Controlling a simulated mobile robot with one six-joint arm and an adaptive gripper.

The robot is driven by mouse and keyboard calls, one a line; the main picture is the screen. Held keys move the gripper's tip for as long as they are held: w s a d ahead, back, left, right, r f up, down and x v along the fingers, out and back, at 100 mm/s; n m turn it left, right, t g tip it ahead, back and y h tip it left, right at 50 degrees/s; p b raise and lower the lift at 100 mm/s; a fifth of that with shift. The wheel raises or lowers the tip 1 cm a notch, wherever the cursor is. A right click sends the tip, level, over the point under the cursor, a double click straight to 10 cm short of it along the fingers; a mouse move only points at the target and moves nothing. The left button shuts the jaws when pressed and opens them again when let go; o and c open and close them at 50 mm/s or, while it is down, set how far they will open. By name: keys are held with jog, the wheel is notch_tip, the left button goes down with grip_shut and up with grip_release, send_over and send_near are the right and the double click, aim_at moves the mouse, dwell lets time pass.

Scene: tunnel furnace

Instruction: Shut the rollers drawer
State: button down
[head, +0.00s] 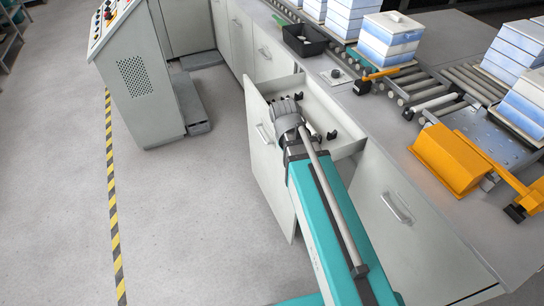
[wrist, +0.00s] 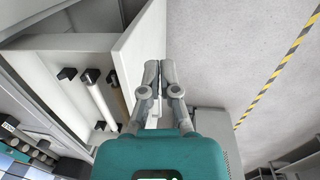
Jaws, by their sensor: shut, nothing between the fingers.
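The rollers drawer (head: 345,147) is pulled out from the pale grey counter, its tall front panel (head: 268,165) facing the aisle with a bar handle (head: 265,133). Inside, the wrist view shows a white roller (wrist: 98,95), a brown roller (wrist: 117,97) and black holders (wrist: 67,73). My gripper (wrist: 159,65) is shut and empty. In the wrist view its fingers lie at the outer side of the front panel (wrist: 133,50), overlapping its edge in the picture; I cannot tell whether they touch. In the head view my wrist hides the fingers and part of the drawer.
The counter carries a roller conveyor (head: 432,105) with stacked blue-white blocks (head: 390,38), a black bin (head: 304,40) and an orange device (head: 450,160). A control console (head: 140,80) stands at upper left. The aisle floor left of the drawer is clear, with a striped line (head: 112,200).

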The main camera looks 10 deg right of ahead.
jog(key=w+a+f+n+t+h+b, duration=0.1)
jog(key=w+a+f+n+h+b, duration=0.2)
jog(key=w+a+f+n+b, duration=0.3)
jog(key=w+a+f+n+t+h+b, duration=0.1)
jog(key=w+a+f+n+h+b, duration=0.3)
jog(key=w+f+n+b, duration=0.5)
jog(key=w+a+n+b, duration=0.2)
jog(key=w+b, duration=0.2)
jog(key=w, duration=0.2)
jog(key=shift+a+f+n+b, duration=0.25)
jog(key=shift+f+n+b, duration=0.05)
jog(key=shift+b, duration=0.05)
jog(key=shift+f, duration=0.1)
jog(key=b, duration=0.7)
send_near(277, 151)
jog(key=x, duration=0.4)
jog(key=a+f+x, duration=0.1)
jog(key=x, duration=0.1)
jog(key=shift+w+d, duration=0.15)
jog(key=shift+d, duration=0.55)
